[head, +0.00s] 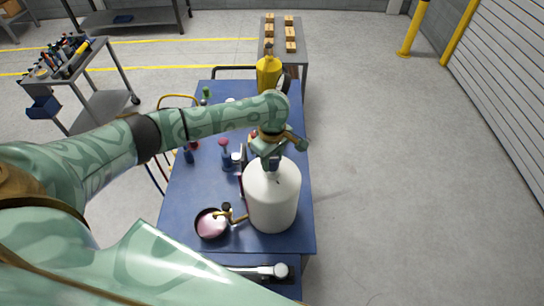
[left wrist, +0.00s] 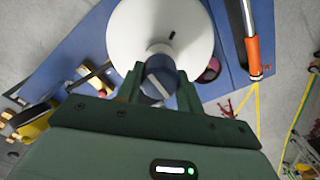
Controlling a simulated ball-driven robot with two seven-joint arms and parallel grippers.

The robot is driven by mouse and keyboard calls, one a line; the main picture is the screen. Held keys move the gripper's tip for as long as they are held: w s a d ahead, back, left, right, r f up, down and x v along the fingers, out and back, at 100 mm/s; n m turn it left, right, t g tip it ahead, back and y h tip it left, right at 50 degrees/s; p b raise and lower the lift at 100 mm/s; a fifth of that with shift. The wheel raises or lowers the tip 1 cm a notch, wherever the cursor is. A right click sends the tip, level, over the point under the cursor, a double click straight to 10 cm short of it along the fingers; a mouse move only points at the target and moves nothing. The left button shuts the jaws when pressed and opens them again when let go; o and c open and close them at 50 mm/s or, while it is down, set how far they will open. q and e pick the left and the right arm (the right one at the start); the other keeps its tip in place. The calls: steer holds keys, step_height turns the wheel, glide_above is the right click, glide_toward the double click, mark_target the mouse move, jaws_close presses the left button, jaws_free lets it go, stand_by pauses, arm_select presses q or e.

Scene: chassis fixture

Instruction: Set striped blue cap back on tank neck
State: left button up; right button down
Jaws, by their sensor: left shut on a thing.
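The white tank (head: 272,205) stands upright at the front right of the blue table. In the left wrist view the tank (left wrist: 135,30) fills the top centre. My left gripper (head: 270,160) is over the top of the tank. Its two fingers (left wrist: 160,90) are shut on the sides of the dark blue cap (left wrist: 158,72), which has a pale stripe. The cap lines up with the pale tank neck (left wrist: 159,48) in the wrist view. The fingers and cap mostly hide the neck, so I cannot tell whether they touch. My right gripper is not in view.
A round pan with pink contents (head: 211,224) and a brass valve (head: 228,212) are left of the tank. A yellow bottle (head: 268,73) stands at the table's far end. Small bottles stand mid-table. A long-handled tool (head: 265,271) lies near the front. Floor to the right is clear.

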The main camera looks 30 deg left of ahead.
arm_select(q)
steer(key=shift+f, duration=0.8)
steer(key=shift+f, duration=0.5)
steer(key=o, duration=1.2)
steer(key=shift+o, duration=0.2)
steer(key=shift+r, duration=3.05)
steer(key=shift+f, duration=0.1)
